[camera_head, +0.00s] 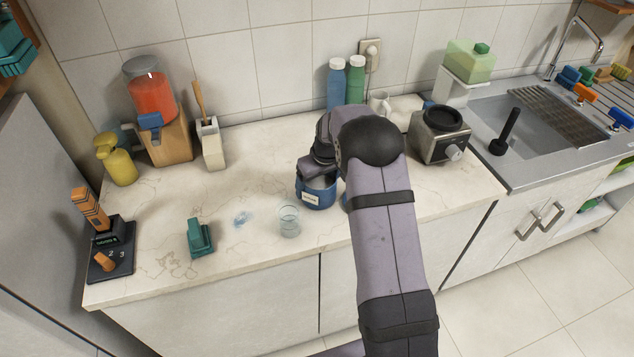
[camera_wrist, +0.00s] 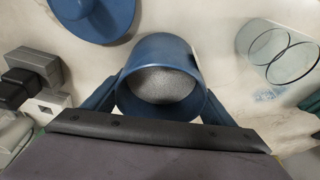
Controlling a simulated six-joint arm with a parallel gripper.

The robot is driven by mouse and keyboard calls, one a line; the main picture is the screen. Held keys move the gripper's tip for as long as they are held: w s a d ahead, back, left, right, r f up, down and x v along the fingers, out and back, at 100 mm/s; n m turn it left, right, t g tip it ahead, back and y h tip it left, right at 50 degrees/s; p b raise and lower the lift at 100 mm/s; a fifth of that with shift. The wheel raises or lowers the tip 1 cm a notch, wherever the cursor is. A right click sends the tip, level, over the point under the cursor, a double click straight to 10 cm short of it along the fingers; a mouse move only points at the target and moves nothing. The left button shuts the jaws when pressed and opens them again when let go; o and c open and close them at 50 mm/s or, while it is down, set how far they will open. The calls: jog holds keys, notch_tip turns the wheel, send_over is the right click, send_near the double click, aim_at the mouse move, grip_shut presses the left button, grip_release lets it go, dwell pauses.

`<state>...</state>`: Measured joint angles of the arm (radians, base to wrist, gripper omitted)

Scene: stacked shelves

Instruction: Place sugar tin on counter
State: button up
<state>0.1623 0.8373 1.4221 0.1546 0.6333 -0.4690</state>
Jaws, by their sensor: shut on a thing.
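The sugar tin (camera_head: 317,194) is a blue open cylinder with a pale label, near the middle of the counter (camera_head: 150,235). In the wrist view the tin (camera_wrist: 195,62) shows its open mouth, with pale grainy sugar inside. My gripper (camera_head: 316,178) is shut on the tin; in the wrist view its dark blue fingers (camera_wrist: 163,98) press on both sides. The tin looks about upright. I cannot tell whether its base touches the counter. A blue round lid (camera_wrist: 118,28) lies apart from the tin; my arm mostly hides it in the head view.
A glass (camera_head: 289,222) stands just left of the tin, near the front edge. A teal block-like item (camera_head: 199,238) is further left. A grey appliance (camera_head: 440,134) and a white mug (camera_head: 379,102) stand behind and right. The counter's left-middle has free room.

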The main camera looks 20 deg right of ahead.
jog(key=shift+f, duration=0.2)
jog(key=o, duration=1.5)
jog(key=shift+r, duration=0.1)
jog(key=b+v, duration=0.3)
jog(key=v, duration=0.9)
jog(key=shift+s, duration=0.1)
jog(key=s+a+f+g, duration=0.1)
jog(key=s+a+f, duration=0.1)
jog(key=s, duration=0.8)
jog(key=s+a+f+m+g, duration=0.1)
jog(key=s+a+f, duration=0.1)
jog(key=s, duration=0.8)
jog(key=s+a+f+m+g, duration=0.1)
jog(key=s+a+f, duration=0.2)
jog(key=s, duration=0.7)
jog(key=shift+s+a+h, duration=0.25)
jog(key=shift+s+h, duration=0.05)
jog(key=shift+s, duration=0.1)
